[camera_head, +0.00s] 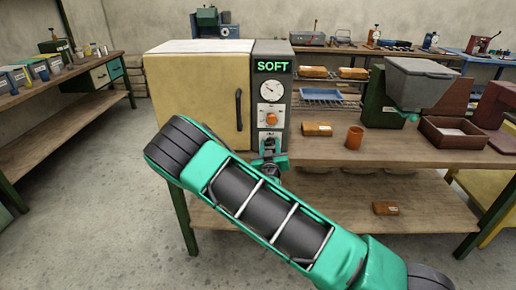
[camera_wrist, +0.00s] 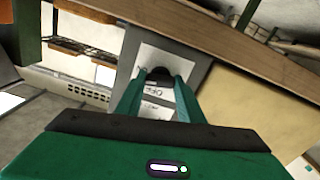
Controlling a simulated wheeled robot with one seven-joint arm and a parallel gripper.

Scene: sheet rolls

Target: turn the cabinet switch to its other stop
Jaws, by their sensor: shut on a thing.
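The cream cabinet (camera_head: 195,98) stands on the bench with a dark handle on its door. The label text is only partly readable, so the switch's setting is unclear.
A rack with rolls (camera_head: 320,95) stands beside the panel. The floor on the left is clear.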

